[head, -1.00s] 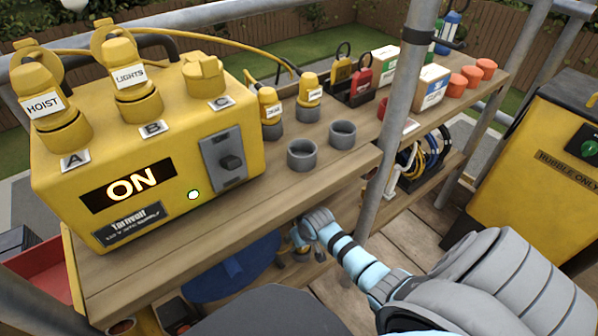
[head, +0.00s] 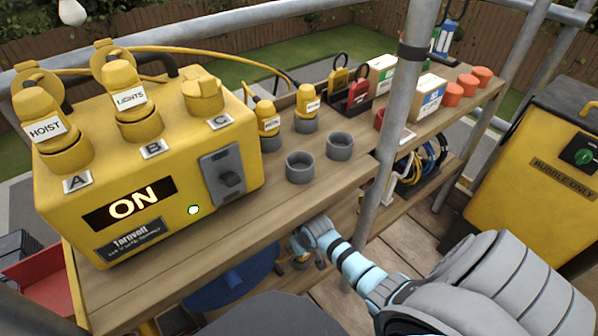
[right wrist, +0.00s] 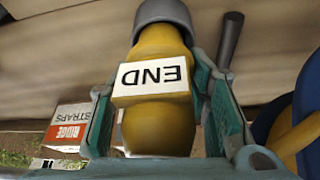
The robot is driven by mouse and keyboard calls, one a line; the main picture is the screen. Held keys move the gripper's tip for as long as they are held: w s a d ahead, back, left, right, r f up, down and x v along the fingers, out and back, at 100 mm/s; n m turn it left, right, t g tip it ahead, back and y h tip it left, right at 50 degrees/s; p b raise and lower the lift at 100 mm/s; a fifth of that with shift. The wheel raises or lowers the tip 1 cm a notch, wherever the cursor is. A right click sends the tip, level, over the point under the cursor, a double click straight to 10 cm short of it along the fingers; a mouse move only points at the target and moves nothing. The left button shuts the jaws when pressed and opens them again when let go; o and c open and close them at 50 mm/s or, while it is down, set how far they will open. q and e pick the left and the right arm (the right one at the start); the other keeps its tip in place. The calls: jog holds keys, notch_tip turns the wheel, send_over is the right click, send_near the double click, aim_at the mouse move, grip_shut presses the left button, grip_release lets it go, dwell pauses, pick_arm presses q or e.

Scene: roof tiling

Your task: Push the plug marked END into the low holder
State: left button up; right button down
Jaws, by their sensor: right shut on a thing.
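The yellow plug (right wrist: 155,130) with a white END label fills the middle of the right wrist view. My right gripper (head: 303,243) is under the front edge of the bench top in the head view. In the right wrist view its two teal fingers (right wrist: 162,98) are on either side of the plug, shut on it. A grey round collar (right wrist: 165,12) surrounds the plug's far end; I cannot tell whether it is the low holder or part of the plug. The head view mostly hides the plug behind gripper and bench. My left gripper is not in view.
Two empty grey holders (head: 300,167) (head: 340,146) stand on the bench top (head: 250,218). The yellow supply box (head: 165,190) reads ON. A scaffold pole (head: 385,150) rises close to my right arm. A ridge straps box (right wrist: 68,122) shows in the wrist view.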

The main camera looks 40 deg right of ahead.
jog(key=shift+s+d, duration=0.1)
jog(key=shift+s, duration=0.1)
jog(key=shift+w+r, duration=0.1)
jog(key=shift+w, duration=0.1)
jog(key=shift+w+a, duration=0.2)
jog(key=shift+w, duration=0.05)
dwell(0.3)
jog(key=shift+f, duration=0.4)
jog(key=shift+s+a+f+b, duration=0.1)
jog(key=shift+s+f+b, duration=0.1)
jog(key=shift+b, duration=0.3)
jog(key=shift+s, duration=0.1)
